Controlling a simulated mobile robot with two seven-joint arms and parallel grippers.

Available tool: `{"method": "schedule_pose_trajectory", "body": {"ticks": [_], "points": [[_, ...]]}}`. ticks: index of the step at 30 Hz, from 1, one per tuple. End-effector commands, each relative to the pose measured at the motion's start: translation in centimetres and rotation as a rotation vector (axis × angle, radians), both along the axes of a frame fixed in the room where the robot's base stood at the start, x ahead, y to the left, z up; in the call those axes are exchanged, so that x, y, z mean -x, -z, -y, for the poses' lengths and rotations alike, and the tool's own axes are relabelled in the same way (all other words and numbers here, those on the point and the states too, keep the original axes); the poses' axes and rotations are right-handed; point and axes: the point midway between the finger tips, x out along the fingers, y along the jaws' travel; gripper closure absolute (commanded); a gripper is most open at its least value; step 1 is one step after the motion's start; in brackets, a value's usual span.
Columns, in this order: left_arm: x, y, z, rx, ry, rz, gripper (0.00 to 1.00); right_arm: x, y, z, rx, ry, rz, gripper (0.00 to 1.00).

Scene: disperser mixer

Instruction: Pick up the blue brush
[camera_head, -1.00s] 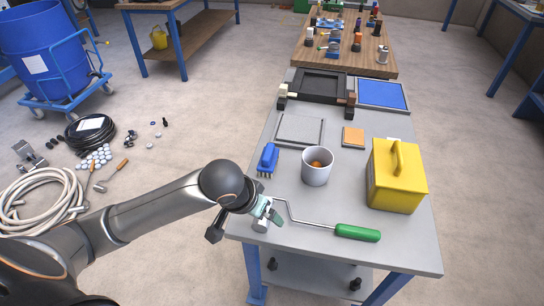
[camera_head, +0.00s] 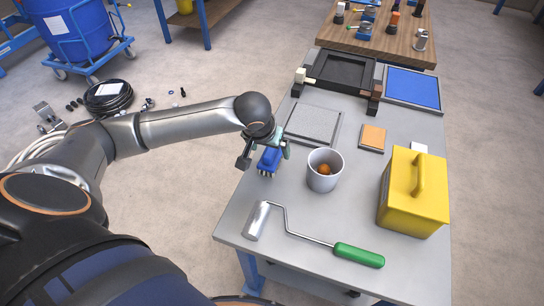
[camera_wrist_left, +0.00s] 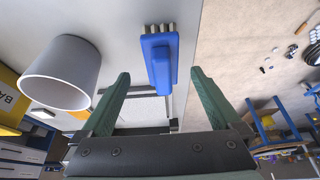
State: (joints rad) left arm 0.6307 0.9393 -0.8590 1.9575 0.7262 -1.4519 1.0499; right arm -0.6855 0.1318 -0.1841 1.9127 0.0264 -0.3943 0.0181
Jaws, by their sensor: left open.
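The blue brush (camera_head: 268,161) lies on the grey table near its left edge, partly hidden by my left gripper in the head view. In the left wrist view the brush (camera_wrist_left: 159,62) shows its blue body with pale bristles at the top end. My left gripper (camera_head: 268,150) is over the brush in the head view. In the left wrist view its two green fingers (camera_wrist_left: 160,90) are apart, one on each side of the brush's line, with nothing gripped. I cannot tell how high the fingers are above the brush. My right gripper does not show.
A grey cup (camera_head: 323,170) with an orange thing inside stands right of the brush. A roller with a green handle (camera_head: 359,255) lies in front. A yellow canister (camera_head: 414,195) stands at the right. A flat grey tray (camera_head: 313,124) lies behind the brush.

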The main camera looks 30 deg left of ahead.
Motion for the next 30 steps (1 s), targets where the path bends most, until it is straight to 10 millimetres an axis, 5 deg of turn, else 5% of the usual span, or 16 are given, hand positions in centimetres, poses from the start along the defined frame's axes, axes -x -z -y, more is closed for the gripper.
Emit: {"method": "schedule_pose_trajectory", "body": {"ticks": [13,22,30], "points": [[-2.1,4.7,-0.8,0.0,0.001,-0.001,0.03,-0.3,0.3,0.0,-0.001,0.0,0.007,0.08],[-2.3,5.1,-0.9,-0.001,0.003,0.0,0.03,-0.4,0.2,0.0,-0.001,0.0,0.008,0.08],[-2.3,5.1,-0.9,0.0,0.003,0.0,0.32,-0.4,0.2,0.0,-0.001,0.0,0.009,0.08]]}}
